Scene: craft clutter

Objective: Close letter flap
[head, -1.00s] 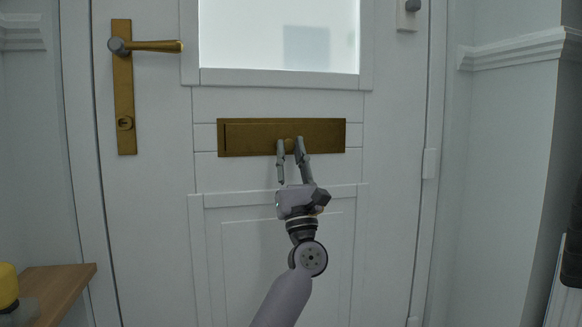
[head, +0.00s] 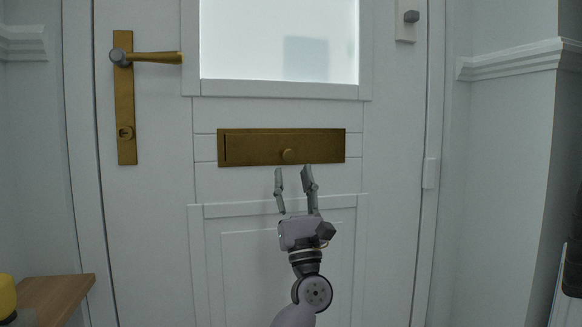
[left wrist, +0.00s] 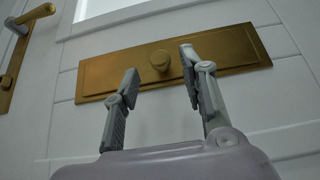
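The brass letter flap (head: 255,147) is set across the white door below the frosted window. It lies flat in its plate, with a thin dark line at its left end. A round brass knob (head: 288,155) sits at its lower middle. My left gripper (head: 293,170) is open and empty just below the knob in the head view. In the left wrist view the flap (left wrist: 222,52) lies beyond my fingers, and the knob (left wrist: 160,61) shows between the two fingertips (left wrist: 158,62), apart from both. My right gripper is in neither view.
A brass lever handle (head: 155,57) on a tall plate is at the door's left. A wooden shelf or bench (head: 55,297) with a yellow object (head: 7,294) is at lower left. A wall with a moulding (head: 510,61) stands at right.

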